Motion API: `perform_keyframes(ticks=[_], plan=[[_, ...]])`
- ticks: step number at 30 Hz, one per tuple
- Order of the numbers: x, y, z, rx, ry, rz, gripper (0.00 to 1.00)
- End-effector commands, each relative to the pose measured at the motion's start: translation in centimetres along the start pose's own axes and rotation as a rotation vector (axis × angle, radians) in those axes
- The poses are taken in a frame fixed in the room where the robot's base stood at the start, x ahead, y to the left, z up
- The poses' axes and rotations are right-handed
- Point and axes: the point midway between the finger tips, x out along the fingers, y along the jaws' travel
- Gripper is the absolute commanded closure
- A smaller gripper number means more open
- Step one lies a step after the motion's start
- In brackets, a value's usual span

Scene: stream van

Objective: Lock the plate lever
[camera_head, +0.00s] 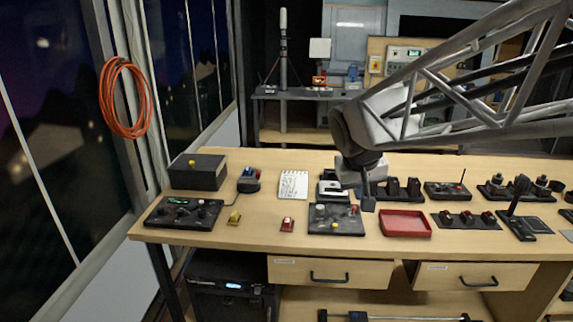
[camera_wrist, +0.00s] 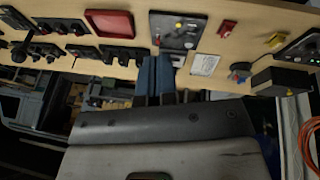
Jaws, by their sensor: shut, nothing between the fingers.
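My gripper (camera_head: 368,203) points down over the workbench (camera_head: 250,235), between a small black-and-white device (camera_head: 331,188) and a row of black blocks. In the wrist view its blue fingers (camera_wrist: 154,62) are together, with nothing seen between them. A black panel with knobs (camera_head: 337,219) lies in front of the device; it also shows in the wrist view (camera_wrist: 178,30). The device is partly hidden behind the fingers in the wrist view. I cannot tell for sure which part is the plate lever; no lever on a plate shows clearly in either view.
A red tray (camera_head: 405,223) lies right of the panel. Black switch units (camera_head: 466,220) and a tall black lever unit (camera_head: 521,205) stand further right. A notepad (camera_head: 293,185), a small red piece (camera_head: 287,224) and a black box (camera_head: 198,171) lie left.

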Motion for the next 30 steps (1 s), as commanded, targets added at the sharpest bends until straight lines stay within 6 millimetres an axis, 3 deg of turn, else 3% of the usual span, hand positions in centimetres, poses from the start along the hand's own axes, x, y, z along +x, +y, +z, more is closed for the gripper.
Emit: perform_keyframes(ticks=[14,30], plan=[[2.9,-5.0,-10.2,-0.097,0.056,0.037,1.00],[7.2,-13.1,-20.4,-0.209,0.131,0.067,1.00]])
